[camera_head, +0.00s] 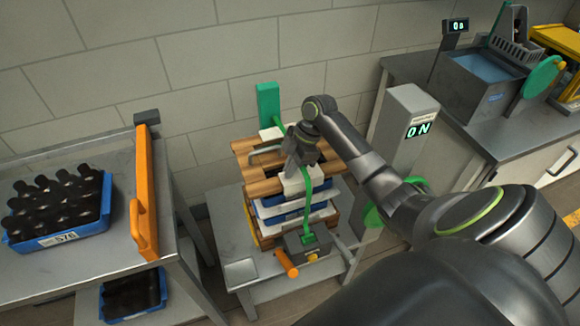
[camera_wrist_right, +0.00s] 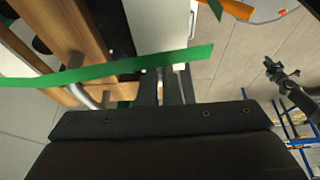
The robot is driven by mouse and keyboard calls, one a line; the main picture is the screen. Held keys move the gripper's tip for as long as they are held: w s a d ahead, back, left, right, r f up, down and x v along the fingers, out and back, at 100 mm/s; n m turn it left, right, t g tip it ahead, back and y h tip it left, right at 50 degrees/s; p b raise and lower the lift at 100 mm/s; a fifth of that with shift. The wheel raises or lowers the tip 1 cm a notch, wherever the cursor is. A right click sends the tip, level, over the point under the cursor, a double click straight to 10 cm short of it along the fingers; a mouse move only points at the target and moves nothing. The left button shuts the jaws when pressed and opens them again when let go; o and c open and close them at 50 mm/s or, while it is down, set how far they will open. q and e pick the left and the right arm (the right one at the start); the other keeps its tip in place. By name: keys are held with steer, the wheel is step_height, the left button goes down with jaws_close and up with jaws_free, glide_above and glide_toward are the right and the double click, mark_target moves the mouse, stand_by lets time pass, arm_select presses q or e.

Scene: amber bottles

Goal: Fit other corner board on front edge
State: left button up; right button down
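A white corner board (camera_head: 303,182) sits at the front top edge of the wood-topped stack (camera_head: 262,187). My right gripper (camera_head: 300,165) is directly over it, and its fingers seem closed on the board. In the right wrist view a white panel (camera_wrist_right: 155,25) extends beyond the narrowly spaced fingers (camera_wrist_right: 168,85). Another white corner board (camera_head: 271,134) lies at the stack's back edge. A green strap (camera_head: 307,200) runs down the front, and it crosses close to the fingers in the wrist view (camera_wrist_right: 120,68). My left gripper is out of view.
A strap tool (camera_head: 306,243) with an orange handle sits in front of the stack on the grey cart (camera_head: 240,272). A green post (camera_head: 268,103) stands behind. At left is a bench with a blue crate of bottles (camera_head: 62,238) and an orange rail (camera_head: 145,195).

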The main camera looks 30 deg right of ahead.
steer(key=shift+f, duration=0.25)
steer(key=c, duration=1.5)
jaws_free()
steer(key=shift+c, duration=0.2)
steer(key=shift+r+p, duration=3.4)
steer(key=shift+r, duration=0.15)
